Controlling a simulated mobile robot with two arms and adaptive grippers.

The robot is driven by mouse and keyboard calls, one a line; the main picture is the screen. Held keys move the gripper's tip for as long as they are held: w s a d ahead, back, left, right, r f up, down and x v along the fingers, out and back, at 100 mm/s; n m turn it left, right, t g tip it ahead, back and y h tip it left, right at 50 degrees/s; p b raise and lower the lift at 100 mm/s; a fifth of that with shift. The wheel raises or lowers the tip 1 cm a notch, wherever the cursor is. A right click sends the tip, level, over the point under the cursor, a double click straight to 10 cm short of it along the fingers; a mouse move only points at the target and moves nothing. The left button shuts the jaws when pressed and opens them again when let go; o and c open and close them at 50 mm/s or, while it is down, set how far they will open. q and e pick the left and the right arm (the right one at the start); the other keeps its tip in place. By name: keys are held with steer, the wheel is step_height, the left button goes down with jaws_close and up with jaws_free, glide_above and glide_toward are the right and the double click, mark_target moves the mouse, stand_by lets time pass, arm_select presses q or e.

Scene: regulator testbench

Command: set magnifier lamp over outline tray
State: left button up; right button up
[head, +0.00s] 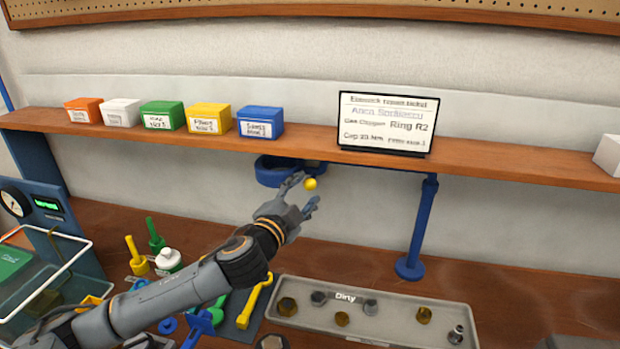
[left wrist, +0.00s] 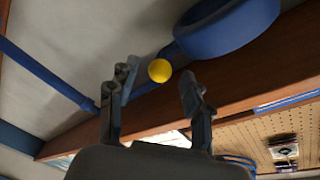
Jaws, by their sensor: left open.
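The magnifier lamp has a blue ring head (head: 273,172) under the front of the shelf, a small yellow knob (head: 311,184), and a blue post (head: 418,230) on a round foot. My left gripper (head: 307,191) is open at the yellow knob. In the left wrist view the knob (left wrist: 159,70) shows between the open fingertips (left wrist: 157,88), and the blue ring (left wrist: 228,25) is just beyond, upper right. I cannot tell whether the fingers touch the knob. A dark mat (head: 238,322) with tools lies partly behind my arm; I cannot tell if it is the outline tray.
A grey tray labelled Dirty (head: 390,325) holds several metal fittings at the front right. A wooden shelf (head: 310,150) overhangs the bench, carrying several coloured boxes and a display (head: 387,122). A clear-walled bin (head: 45,270) stands at left.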

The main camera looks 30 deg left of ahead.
mark_target(307, 188)
arm_select(q)
steer(key=shift+w+a+p, duration=0.1)
steer(key=shift+w+p, duration=0.2)
steer(key=shift+w, duration=1.4)
jaws_close()
